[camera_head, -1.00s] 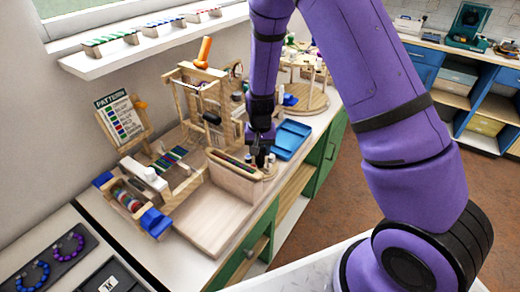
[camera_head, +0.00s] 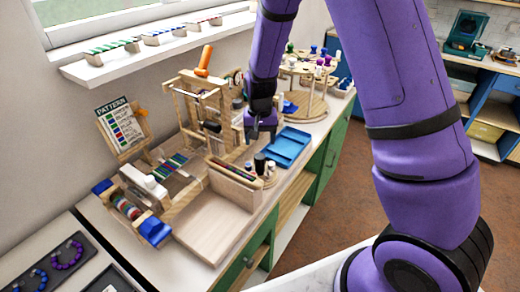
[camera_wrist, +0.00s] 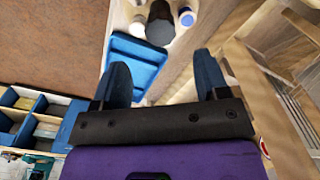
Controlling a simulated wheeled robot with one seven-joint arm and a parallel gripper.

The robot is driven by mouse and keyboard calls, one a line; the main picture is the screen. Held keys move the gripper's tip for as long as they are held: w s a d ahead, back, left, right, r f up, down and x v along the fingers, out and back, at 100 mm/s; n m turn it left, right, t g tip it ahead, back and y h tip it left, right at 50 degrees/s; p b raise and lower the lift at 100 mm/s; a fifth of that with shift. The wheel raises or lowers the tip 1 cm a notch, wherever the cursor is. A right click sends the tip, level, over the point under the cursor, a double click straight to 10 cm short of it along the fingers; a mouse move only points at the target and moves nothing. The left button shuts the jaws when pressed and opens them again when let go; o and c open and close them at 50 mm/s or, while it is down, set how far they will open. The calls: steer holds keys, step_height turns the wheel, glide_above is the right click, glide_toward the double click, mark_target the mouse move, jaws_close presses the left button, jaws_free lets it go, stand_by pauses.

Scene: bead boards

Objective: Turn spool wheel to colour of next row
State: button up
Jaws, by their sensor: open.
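The spool wheel (camera_head: 303,110) is a round, tiered wooden stand with coloured spools on pegs, at the back of the bench in the head view. The pattern card (camera_head: 123,128) stands on a wooden easel at left, with coloured rows too small to read. The wooden loom (camera_head: 205,105) stands between them, with a band of coloured rows (camera_head: 170,165) in front. My gripper (camera_head: 262,135) is above the bench, left of and nearer than the spool wheel, apart from it. In the wrist view its blue fingers (camera_wrist: 162,75) are spread, with nothing between them.
A blue tray (camera_head: 290,143) lies right of my gripper; it also shows in the wrist view (camera_wrist: 120,45). A dark cylinder (camera_head: 259,162) and white-topped pots stand just below my gripper. A wooden box (camera_head: 235,180) is in front. The floor at right is clear.

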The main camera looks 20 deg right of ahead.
steer(key=shift+r, duration=1.35)
steer(key=s+d+r+n+t+y, duration=0.1)
steer(key=s+d+r, duration=0.1)
steer(key=s+r, duration=0.6)
steer(key=s+d+r+n+t, duration=0.15)
steer(key=s+r, duration=0.25)
steer(key=r, duration=0.8)
steer(key=s+d+r+t, duration=0.1)
steer(key=s+r, duration=0.1)
steer(key=s, duration=0.3)
steer(key=s+d+r+n, duration=0.1)
steer(key=s+r, duration=0.2)
steer(key=s, duration=0.3)
steer(key=s+d+r+t+h, duration=0.1)
steer(key=s+r, duration=0.1)
steer(key=s, duration=0.4)
steer(key=shift+s+d+r+t, duration=0.15)
steer(key=shift+d+r+t, duration=0.05)
steer(key=shift+r+t, duration=0.15)
steer(key=shift+c, duration=0.5)
